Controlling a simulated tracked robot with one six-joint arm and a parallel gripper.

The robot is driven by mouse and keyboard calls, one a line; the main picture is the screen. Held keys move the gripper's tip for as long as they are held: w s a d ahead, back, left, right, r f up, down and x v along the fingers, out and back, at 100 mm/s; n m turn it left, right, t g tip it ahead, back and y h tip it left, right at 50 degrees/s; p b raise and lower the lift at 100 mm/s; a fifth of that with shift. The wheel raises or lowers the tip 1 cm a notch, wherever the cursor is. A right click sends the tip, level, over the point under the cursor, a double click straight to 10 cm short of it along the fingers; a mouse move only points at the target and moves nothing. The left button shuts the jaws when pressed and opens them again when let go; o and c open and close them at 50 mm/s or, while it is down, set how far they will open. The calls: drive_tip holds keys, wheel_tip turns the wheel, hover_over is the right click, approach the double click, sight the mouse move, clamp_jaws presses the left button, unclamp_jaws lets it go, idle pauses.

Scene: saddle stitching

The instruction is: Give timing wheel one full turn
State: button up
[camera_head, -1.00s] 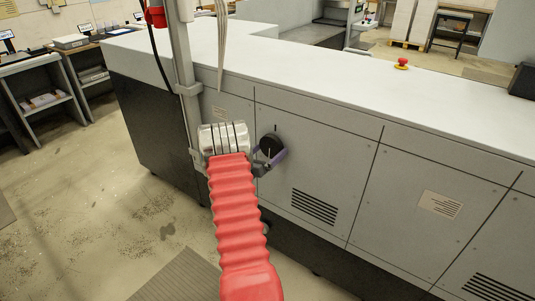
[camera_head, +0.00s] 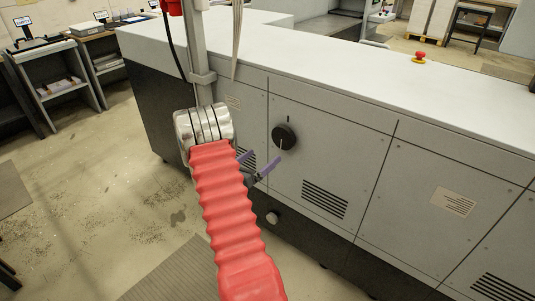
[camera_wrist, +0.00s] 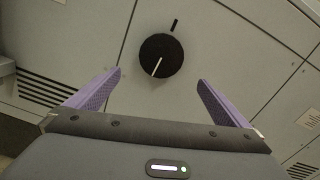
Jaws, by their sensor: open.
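The timing wheel (camera_head: 285,136) is a round black knob with a white line, on the grey front panel of the machine. In the wrist view the wheel (camera_wrist: 161,60) is whole and unobstructed, its white line pointing down and slightly left. A short black mark (camera_wrist: 175,25) is on the panel above it, to the right. My gripper (camera_head: 259,160) has purple fingers spread apart with nothing between them. In the head view it is below and left of the wheel. In the wrist view the fingertips (camera_wrist: 160,76) are apart, below the wheel, with the wheel centred ahead of the gap.
The machine's white top (camera_head: 330,62) carries a red emergency button (camera_head: 419,56). Shelving (camera_head: 60,80) stands at the left. The floor before the machine is mostly clear.

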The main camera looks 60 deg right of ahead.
drive_tip(key=shift+a, duration=0.55)
drive_tip(key=shift+w, duration=0.1)
drive_tip(key=m, duration=2)
drive_tip(key=d+r+m, duration=0.1)
drive_tip(key=m, duration=0.9)
drive_tip(key=shift+w+m, duration=0.15)
drive_tip(key=shift+m, duration=0.15)
